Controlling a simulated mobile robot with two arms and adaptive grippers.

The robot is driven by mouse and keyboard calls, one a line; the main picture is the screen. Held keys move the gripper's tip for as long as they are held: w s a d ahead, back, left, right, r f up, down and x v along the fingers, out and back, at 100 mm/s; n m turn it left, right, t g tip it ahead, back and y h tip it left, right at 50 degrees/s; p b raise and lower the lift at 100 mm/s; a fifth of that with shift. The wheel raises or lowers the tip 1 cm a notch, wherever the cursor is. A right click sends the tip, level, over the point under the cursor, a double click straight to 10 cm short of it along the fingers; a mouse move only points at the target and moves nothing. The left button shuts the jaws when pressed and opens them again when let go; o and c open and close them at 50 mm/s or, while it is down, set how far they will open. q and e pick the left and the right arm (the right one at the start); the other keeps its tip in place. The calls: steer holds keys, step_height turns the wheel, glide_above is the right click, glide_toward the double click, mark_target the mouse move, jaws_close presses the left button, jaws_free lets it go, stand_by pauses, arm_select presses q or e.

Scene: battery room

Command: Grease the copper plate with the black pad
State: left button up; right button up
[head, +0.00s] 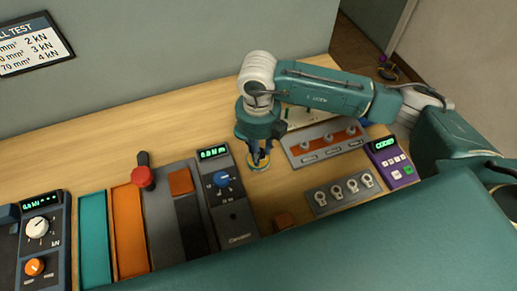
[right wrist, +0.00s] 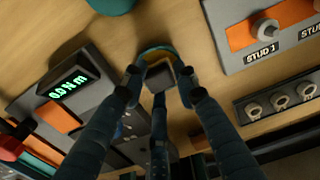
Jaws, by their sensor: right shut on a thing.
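My right gripper (head: 257,158) reaches down over the wooden table. In the right wrist view its fingers (right wrist: 160,80) are shut on a small dark block that looks like the black pad (right wrist: 160,76). A round, shallow tin (right wrist: 155,50) with a teal rim lies right under the pad; it shows yellowish in the head view (head: 258,166). I cannot tell whether the pad touches it. A copper-coloured plate (head: 318,144) lies along the grey stud panel, right of the gripper; it also shows in the right wrist view (right wrist: 248,38). My left gripper is not in view.
Left of the gripper stands a meter (head: 228,190) with a blue knob, then a press with a red knob (head: 142,177) and teal and orange trays.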

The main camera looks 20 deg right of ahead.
steer(key=shift+s, duration=0.1)
steer(key=shift+r+p, duration=1.85)
steer(key=shift+r, duration=1.65)
